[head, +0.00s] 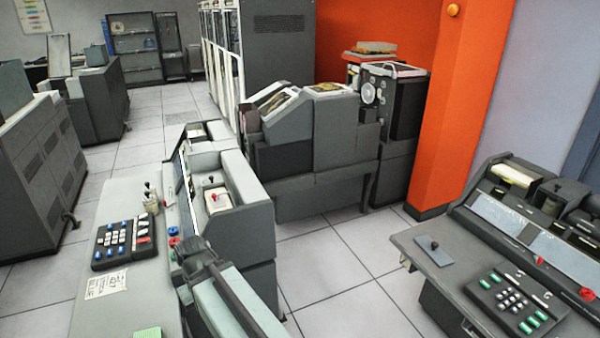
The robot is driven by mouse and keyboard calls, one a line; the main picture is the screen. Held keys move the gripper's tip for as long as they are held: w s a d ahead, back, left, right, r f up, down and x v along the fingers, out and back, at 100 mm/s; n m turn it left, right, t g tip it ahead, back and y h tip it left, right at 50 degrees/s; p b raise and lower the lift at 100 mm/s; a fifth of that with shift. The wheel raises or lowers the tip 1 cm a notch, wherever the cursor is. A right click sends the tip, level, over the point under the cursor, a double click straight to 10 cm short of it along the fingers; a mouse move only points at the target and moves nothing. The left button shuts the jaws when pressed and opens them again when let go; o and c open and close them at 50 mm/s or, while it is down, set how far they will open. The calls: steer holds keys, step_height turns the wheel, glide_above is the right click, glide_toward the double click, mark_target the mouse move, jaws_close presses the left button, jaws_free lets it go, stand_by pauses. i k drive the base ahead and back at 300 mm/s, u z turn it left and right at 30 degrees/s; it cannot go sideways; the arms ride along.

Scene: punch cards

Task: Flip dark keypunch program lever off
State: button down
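Two keypunches show in the head view. The right keypunch (455,290) has a dark grey desk, a black keyboard with green keys, and a small black-knobbed lever (434,245) on a grey plate at its left. The left keypunch (130,195) has a paler desk top and a keyboard with blue and red keys. A dark-knobbed lever (147,188) stands behind that keyboard. I cannot tell for sure which lever is the program lever, or its setting. My gripper (190,250) is at the left keypunch's right side, far from the right keypunch; its fingers are not clear.
A large grey card machine (315,135) stands in the middle beyond a tiled floor. An orange pillar (460,100) rises behind the right keypunch. Grey cabinets (45,165) stand at the left. Open floor (335,265) lies between the two keypunches.

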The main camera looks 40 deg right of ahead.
mark_target(539, 260)
steer(key=z, duration=3.05)
steer(key=k, duration=0.65)
steer(key=u, duration=0.4)
steer(key=i, duration=0.5)
steer(key=u, duration=0.85)
steer(key=i, duration=1.05)
steer(key=z, duration=0.35)
